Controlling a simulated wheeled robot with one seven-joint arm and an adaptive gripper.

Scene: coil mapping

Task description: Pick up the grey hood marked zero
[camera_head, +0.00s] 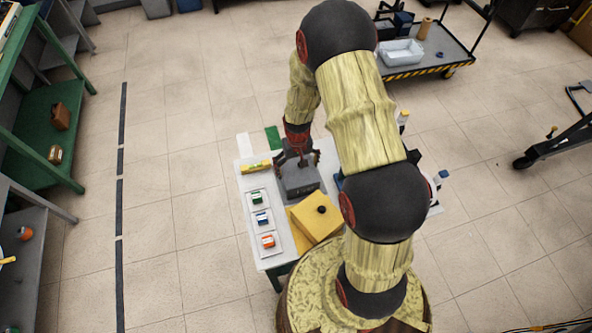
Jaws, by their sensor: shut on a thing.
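The grey hood (298,182) is a box-like cover on the white table, beyond a yellow hood. My gripper (297,156) is over its top, pointing down, with its fingers shut on the hood's upper part. The zero mark is too small to make out. I cannot tell whether the hood rests on the table or is slightly raised. The yellow hood (318,217) with a black knob stands just nearer and to the right. My arm hides the table's right part.
On the white table (245,187), a tray (261,221) holds green, blue and orange small blocks at the left. A yellow item (255,167) lies behind it. Bottles (441,178) stand at the right. Green shelves (50,120) are at far left, a cart (425,58) behind.

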